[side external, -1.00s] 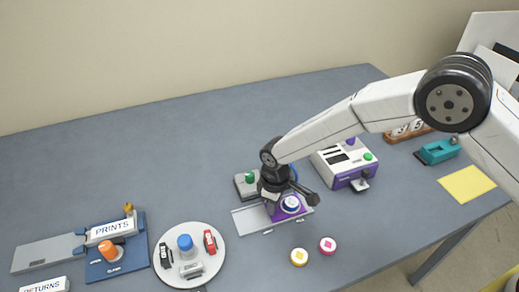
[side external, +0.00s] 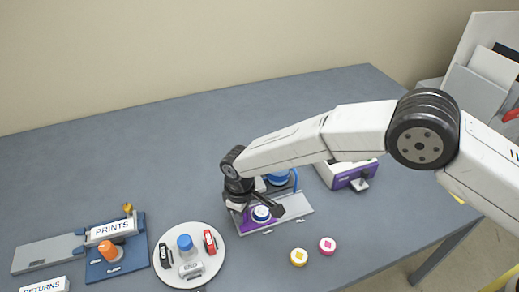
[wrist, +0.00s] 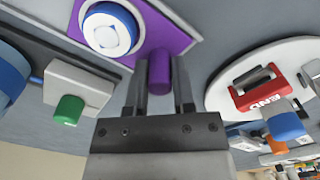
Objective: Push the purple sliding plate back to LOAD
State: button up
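The purple sliding plate (side external: 246,227) sits at the left end of its light grey track (side external: 296,207) in the side view. A white and blue round piece (side external: 261,214) rests on it. In the wrist view the purple plate (wrist: 176,28) fills the top middle, with the round piece (wrist: 110,30) on it. My gripper (wrist: 160,75) has a finger on each side of the plate's upright purple knob (wrist: 159,72), seemingly touching it. In the side view my gripper (side external: 243,207) is low over the plate and hides part of it. I cannot read a LOAD mark.
A round white tray (side external: 170,233) with small clips and a blue-capped piece stands left of the track. Yellow (side external: 299,257) and pink (side external: 327,245) discs lie in front. A white and purple machine (side external: 345,174) stands right.

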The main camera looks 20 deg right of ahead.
jog(key=o, duration=0.4)
jog(key=shift+a, duration=0.4)
jog(key=shift+c, duration=0.2)
jog(key=shift+o, duration=0.5)
jog(key=shift+d, duration=0.15)
jog(key=shift+r, duration=0.1)
jog(key=shift+r, duration=3.85)
jog(key=shift+s+d, duration=0.1)
